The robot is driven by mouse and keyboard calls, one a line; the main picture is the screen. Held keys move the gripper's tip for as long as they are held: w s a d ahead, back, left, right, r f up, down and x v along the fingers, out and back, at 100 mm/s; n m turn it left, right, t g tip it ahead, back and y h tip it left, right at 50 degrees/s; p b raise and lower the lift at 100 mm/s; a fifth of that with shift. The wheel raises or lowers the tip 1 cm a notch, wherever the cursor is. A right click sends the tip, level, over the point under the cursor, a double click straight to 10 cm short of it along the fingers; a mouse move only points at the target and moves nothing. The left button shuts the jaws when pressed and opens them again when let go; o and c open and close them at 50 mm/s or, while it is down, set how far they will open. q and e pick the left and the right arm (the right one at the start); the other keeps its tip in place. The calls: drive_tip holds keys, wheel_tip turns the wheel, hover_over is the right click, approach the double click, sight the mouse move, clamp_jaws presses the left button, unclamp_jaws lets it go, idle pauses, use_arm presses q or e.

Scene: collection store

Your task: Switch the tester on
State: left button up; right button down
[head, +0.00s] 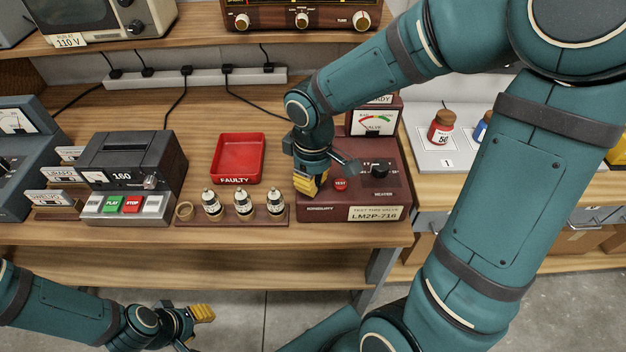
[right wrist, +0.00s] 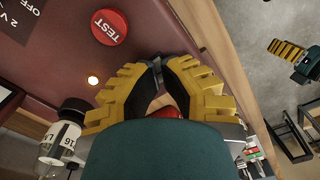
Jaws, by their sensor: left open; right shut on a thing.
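The tester (head: 315,209) is a dark red box on the bench with a meter (head: 374,123), a heater knob (head: 379,168), a red TEST button (head: 340,184) and the label LM2P-716. My right gripper (head: 309,186) is down at its left part, left of the button. A small lamp (right wrist: 93,80) glows beside the fingers. My left gripper (head: 203,313) is open and empty, in front of the bench.
Left of the tester stand a rack (head: 235,219) with three valves and a red FAULTY tray (head: 238,178). Further left is a grey device (head: 133,178) with green and red buttons. My right arm hides part of the bench's right side.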

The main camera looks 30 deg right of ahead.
drive_tip(key=shift+r+p, duration=3)
drive_tip(key=shift+r, duration=0.5)
drive_tip(key=shift+f, duration=0.1)
